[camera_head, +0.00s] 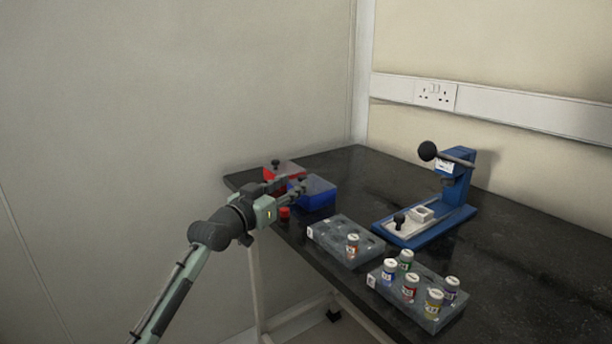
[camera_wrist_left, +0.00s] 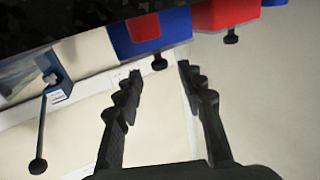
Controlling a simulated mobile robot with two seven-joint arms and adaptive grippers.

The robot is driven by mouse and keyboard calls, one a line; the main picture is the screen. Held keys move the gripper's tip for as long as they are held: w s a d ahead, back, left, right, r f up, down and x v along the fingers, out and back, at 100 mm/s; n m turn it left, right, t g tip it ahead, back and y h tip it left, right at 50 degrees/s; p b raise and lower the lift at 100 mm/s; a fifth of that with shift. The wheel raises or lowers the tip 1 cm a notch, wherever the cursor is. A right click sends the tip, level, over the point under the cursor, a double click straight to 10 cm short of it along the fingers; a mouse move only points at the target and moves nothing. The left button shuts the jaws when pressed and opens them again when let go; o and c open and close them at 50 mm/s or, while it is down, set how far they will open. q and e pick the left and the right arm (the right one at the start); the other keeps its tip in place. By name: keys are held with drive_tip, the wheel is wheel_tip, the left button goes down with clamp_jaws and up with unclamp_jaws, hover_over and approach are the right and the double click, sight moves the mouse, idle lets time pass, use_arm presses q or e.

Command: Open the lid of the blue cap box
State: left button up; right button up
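The blue cap box (camera_head: 319,196) stands near the left end of the dark table, and its lid looks closed. It also shows in the left wrist view (camera_wrist_left: 173,28), with a small black knob (camera_wrist_left: 158,62) on it. My left gripper (camera_head: 291,186) is at the near left side of this box in the head view. In the left wrist view the two fingers (camera_wrist_left: 160,69) are apart, and the knob appears between their tips. I cannot tell whether they touch it. My right gripper is not in view.
A red box (camera_head: 290,170) with a black knob stands behind the blue one. A red cap (camera_head: 284,212) lies in front. Grey racks (camera_head: 328,240) with several vials and a blue press (camera_head: 460,180) stand to the right. The table between the blue box and press is clear.

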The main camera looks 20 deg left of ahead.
sight(300, 179)
use_arm(q)
drive_tip(key=shift+x, duration=2.65)
clamp_jaws()
